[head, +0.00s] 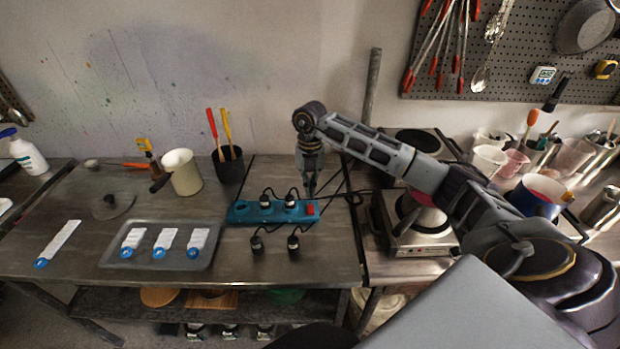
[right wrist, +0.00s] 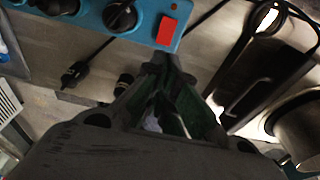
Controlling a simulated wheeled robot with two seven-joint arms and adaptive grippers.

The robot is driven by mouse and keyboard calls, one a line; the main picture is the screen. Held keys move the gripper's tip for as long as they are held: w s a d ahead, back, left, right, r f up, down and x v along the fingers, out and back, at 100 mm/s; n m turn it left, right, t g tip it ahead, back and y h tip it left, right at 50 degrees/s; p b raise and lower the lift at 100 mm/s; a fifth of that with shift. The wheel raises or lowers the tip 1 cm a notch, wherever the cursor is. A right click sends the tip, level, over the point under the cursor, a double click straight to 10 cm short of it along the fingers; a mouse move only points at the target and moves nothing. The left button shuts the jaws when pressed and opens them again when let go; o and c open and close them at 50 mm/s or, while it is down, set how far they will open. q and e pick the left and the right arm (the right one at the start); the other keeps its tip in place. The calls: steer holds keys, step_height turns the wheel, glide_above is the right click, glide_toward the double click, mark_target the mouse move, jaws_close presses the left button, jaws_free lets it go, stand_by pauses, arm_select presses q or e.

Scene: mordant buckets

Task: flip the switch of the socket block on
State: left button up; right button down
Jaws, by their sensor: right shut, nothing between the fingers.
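The blue socket block (head: 240,213) lies on the metal table, with black plugs in its sockets and a red switch (head: 311,209) at its right end. In the right wrist view the block (right wrist: 146,22) runs along the top, with the red switch (right wrist: 167,30) clear to see. Whether the switch is on or off I cannot tell. My right gripper (head: 311,190) points down just above the switch end of the block. Its fingers (right wrist: 168,60) are shut and empty, close to the switch; contact is not clear. My left gripper is not in view.
Two loose black plugs (head: 293,243) lie in front of the block, and cables run behind it. A tray (head: 206,258) with tagged items is at left. A black cup (head: 229,172) stands behind. A hot plate (head: 417,240) is at right.

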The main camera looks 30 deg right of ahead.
mark_target(310, 217)
steer(key=f, duration=0.3)
steer(key=f+p, duration=0.1)
steer(key=f, duration=0.1)
steer(key=s+f+p, duration=0.1)
steer(key=f, duration=0.2)
steer(key=shift+a+f, duration=0.3)
steer(key=shift+f, duration=0.1)
steer(key=shift+f, duration=0.1)
steer(key=shift+f+t+b, duration=0.3)
steer(key=shift+f+b, duration=0.05)
steer(key=shift+b, duration=0.15)
steer(key=shift+s+a+r+h, duration=0.1)
steer(key=shift+s+h, duration=0.1)
steer(key=shift+h, duration=0.1)
steer(key=shift+w, duration=0.1)
steer(key=shift+r, duration=0.2)
steer(key=shift+r+p, duration=0.5)
steer(key=shift+r, duration=0.1)
